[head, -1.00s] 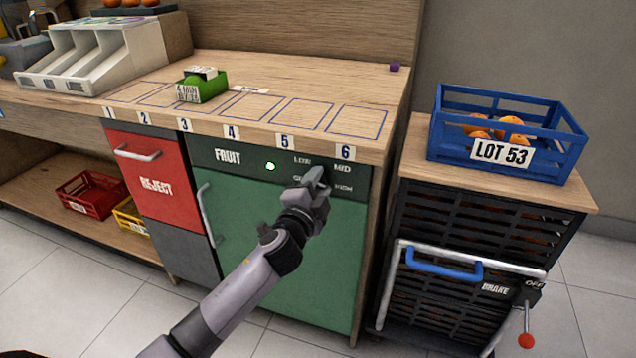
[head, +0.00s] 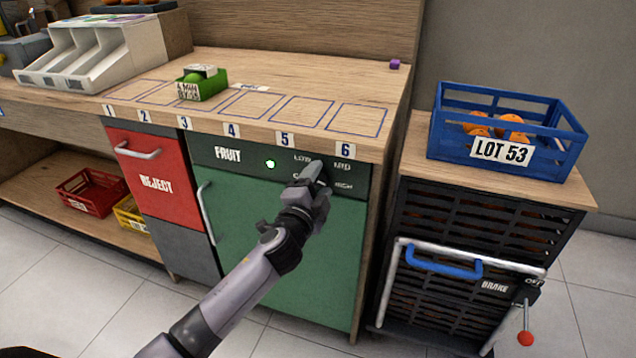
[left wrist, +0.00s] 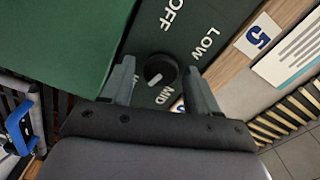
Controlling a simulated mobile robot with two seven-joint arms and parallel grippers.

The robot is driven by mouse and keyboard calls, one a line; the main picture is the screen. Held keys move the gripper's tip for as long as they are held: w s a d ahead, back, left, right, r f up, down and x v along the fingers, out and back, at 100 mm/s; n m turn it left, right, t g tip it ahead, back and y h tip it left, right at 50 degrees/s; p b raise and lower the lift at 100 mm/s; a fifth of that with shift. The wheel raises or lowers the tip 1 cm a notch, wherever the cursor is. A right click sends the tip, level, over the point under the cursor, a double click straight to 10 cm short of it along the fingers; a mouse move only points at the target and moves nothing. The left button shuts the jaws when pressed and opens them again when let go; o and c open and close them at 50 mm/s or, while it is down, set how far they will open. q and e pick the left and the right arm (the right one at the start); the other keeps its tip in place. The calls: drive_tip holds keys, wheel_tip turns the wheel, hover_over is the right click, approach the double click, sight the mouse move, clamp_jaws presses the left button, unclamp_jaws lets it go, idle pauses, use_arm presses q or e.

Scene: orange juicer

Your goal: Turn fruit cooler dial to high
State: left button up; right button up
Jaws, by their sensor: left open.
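The fruit cooler (head: 284,245) is a green-fronted cabinet with a dark panel marked FRUIT and a lit green lamp (head: 270,163). My left gripper (head: 312,174) is at the panel's right part and hides the dial in the head view. In the left wrist view the round black dial (left wrist: 160,69) lies between the open fingers of my left gripper (left wrist: 158,80). Its white mark points to the lower left. OFF, LOW and MID show around it; HIGH is hidden there but shows in the head view. I cannot tell whether the fingers touch the dial. My right gripper is out of view.
The counter (head: 385,90) above has numbered squares and a green crate (head: 203,88). A red REJECT door (head: 158,180) is to the left. A blue crate (head: 505,135) of oranges sits on the dark cart (head: 470,225) at the right. Floor shows in front.

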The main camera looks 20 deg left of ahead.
use_arm(q)
drive_tip(key=s+p, duration=0.1)
drive_tip(key=s, duration=0.6)
drive_tip(key=shift+a, duration=0.15)
idle(0.3)
drive_tip(key=s+f+n+g+h, duration=0.1)
drive_tip(key=s+f+n+g, duration=0.4)
drive_tip(key=s+f, duration=0.6)
drive_tip(key=s+f+n+g+h, duration=0.1)
drive_tip(key=s+f+n+g, duration=0.2)
drive_tip(key=s+f+n, duration=0.85)
drive_tip(key=s+a+r+m+p, duration=0.1)
drive_tip(key=s+r+m+p, duration=0.1)
drive_tip(key=r+p, duration=0.6)
drive_tip(key=s+a+r+m+p, duration=0.1)
drive_tip(key=r+m+p, duration=0.1)
drive_tip(key=r+p, duration=0.7)
drive_tip(key=shift+s+r, duration=0.35)
drive_tip(key=shift+r, duration=0.2)
drive_tip(key=shift+a, duration=0.1)
